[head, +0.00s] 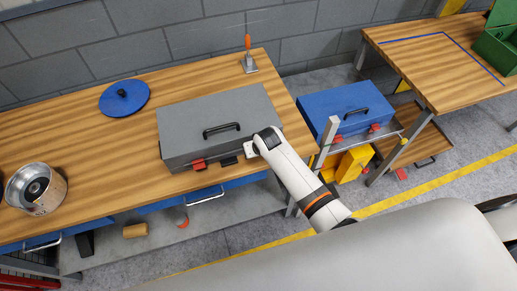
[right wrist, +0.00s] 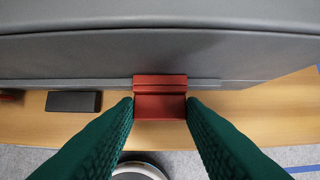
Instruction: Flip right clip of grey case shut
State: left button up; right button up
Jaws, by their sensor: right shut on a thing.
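The grey case (head: 215,125) lies closed on the wooden workbench, with a black handle (head: 221,130) on its lid. Its left red clip (head: 198,164) shows on the front side. The right red clip (right wrist: 160,98) is at the case's front edge in the right wrist view and is hidden behind my arm in the head view. My right gripper (right wrist: 160,108) has its green fingers closed on both sides of this clip. Whether the clip is fully latched cannot be told. My left gripper is not in view.
A small dark block (right wrist: 74,101) is left of the right clip, by the case's front. A blue disc (head: 125,99), a metal pot (head: 36,188) and an orange-handled tool (head: 249,57) are on the workbench (head: 120,150). A blue case (head: 348,108) stands on a lower shelf at right.

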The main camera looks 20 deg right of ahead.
jog(key=o, duration=1)
jog(key=shift+w, duration=0.1)
jog(key=b+v, duration=0.1)
jog(key=v, duration=1.1)
jog(key=shift+b, duration=0.3)
jog(key=s+d+f+g+b, duration=0.1)
jog(key=s+f+b, duration=0.25)
jog(key=f, duration=0.85)
jog(key=s+d+f+n+g+b, duration=0.15)
jog(key=s+f, duration=0.35)
jog(key=f, duration=0.7)
jog(key=s+d+f+b, duration=0.1)
jog(key=s+f+b, duration=0.25)
jog(key=f, duration=0.75)
jog(key=s+d+f+b, duration=0.1)
jog(key=s+f, duration=0.5)
jog(key=s, duration=0.3)
jog(key=s+d+f+g+b, duration=0.1)
jog(key=s+d+f+b, duration=0.1)
jog(key=s+f, duration=0.5)
jog(key=s+d+f+g+b, duration=0.1)
jog(key=s+d+f, duration=0.1)
jog(key=s+f, duration=0.5)
jog(key=s, duration=0.6)
